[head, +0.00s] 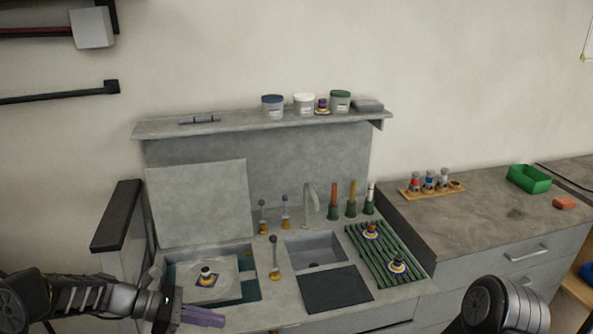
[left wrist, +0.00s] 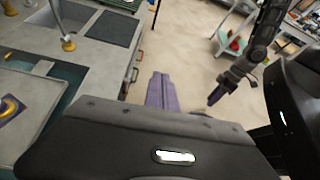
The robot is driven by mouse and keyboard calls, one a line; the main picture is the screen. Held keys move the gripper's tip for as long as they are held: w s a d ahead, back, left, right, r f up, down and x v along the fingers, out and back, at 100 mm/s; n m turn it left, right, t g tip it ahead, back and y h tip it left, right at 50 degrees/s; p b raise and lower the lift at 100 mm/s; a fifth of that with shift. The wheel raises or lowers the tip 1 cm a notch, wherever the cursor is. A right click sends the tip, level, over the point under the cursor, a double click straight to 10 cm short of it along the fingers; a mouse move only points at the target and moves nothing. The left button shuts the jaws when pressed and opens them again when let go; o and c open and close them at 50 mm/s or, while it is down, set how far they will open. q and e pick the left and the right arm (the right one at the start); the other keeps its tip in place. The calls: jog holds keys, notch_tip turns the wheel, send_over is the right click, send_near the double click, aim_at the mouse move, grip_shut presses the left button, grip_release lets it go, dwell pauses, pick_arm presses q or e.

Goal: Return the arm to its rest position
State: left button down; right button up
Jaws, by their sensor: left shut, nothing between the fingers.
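My left gripper (head: 204,318) is at the lower left of the head view, in front of the counter's front edge near the left recess. Its purple fingers are shut and empty; they also show in the left wrist view (left wrist: 162,90), close together and beside the cabinet front. My right arm (head: 500,308) shows only as a dark link at the lower right of the head view. Its gripper is outside that view. In the left wrist view my right gripper (left wrist: 216,95) hangs over open floor, purple-tipped, too small to tell open or shut.
The counter holds a sink (head: 318,252), a dark mat (head: 334,288), a green slatted rack (head: 377,262) and a recessed tray (head: 249,290) at left. Open floor (left wrist: 185,40) lies beyond the cabinet.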

pick_arm(q)
jog(key=s+a+f+m+y, duration=0.2)
jog(key=f+m+y, duration=0.2)
jog(key=f, duration=0.6)
jog(key=s+a+f+m+y, duration=0.1)
jog(key=s+f+m+y, duration=0.25)
jog(key=f, duration=0.55)
jog(key=s+d+f+m+g+b, duration=0.1)
jog(key=s+d+f+m, duration=0.4)
jog(key=s, duration=0.5)
jog(key=s+d+f+m+b, duration=0.1)
jog(key=s+d+f+m, duration=0.4)
jog(key=s+d+m, duration=0.2)
jog(key=s+d, duration=0.2)
jog(key=s, duration=0.1)
jog(key=shift+s+d+g, duration=0.15)
jog(key=shift+g, duration=0.25)
